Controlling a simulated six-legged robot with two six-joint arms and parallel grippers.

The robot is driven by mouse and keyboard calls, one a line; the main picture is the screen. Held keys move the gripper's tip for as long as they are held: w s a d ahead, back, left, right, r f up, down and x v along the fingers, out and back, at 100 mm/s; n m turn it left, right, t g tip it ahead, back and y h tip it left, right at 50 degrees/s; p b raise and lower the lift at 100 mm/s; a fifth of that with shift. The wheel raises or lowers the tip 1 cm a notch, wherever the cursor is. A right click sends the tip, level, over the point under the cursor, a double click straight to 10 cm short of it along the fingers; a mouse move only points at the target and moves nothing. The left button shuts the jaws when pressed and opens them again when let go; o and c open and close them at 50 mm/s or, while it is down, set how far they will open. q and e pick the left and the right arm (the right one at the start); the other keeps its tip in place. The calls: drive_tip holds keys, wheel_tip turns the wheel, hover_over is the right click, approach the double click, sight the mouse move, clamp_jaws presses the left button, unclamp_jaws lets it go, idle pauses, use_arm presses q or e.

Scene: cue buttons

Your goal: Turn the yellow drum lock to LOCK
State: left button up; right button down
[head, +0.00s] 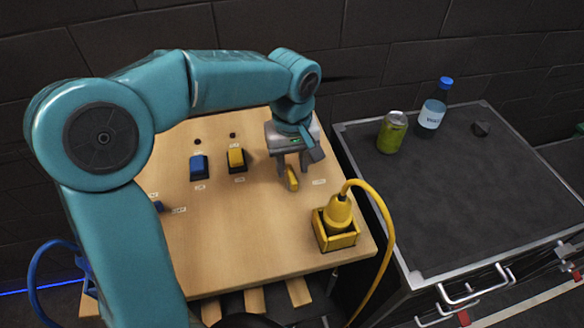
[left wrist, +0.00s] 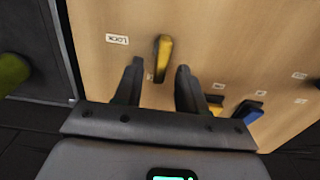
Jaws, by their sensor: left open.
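The yellow drum lock handle (head: 292,178) stands on the wooden panel, below and between the fingers of my left gripper (head: 291,168). In the left wrist view the handle (left wrist: 163,52) is slim and upright, just beyond and between the open fingertips (left wrist: 159,68), with a gap on either side. The LOCK label (left wrist: 116,39) is left of the handle in that view; in the head view a small label (head: 319,182) lies right of it. A second label beside the handle is partly hidden by a finger. My right gripper is not in view.
The wooden panel (head: 225,235) also carries a blue switch (head: 198,167), a yellow switch (head: 236,160) and a yellow plug (head: 340,212) in a square socket with a looping cable. A dark case (head: 450,200) at right bears a green can (head: 392,133) and a bottle (head: 432,112).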

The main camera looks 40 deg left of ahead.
use_arm(q)
drive_tip(key=shift+s+d+f, duration=0.15)
drive_tip(key=shift+s+f, duration=0.25)
drive_tip(key=shift+f, duration=0.4)
drive_tip(key=shift+w+f, duration=0.2)
drive_tip(key=shift+w, duration=0.15)
drive_tip(key=shift+s+r, duration=0.2)
drive_tip(key=shift+s, duration=0.05)
clamp_jaws()
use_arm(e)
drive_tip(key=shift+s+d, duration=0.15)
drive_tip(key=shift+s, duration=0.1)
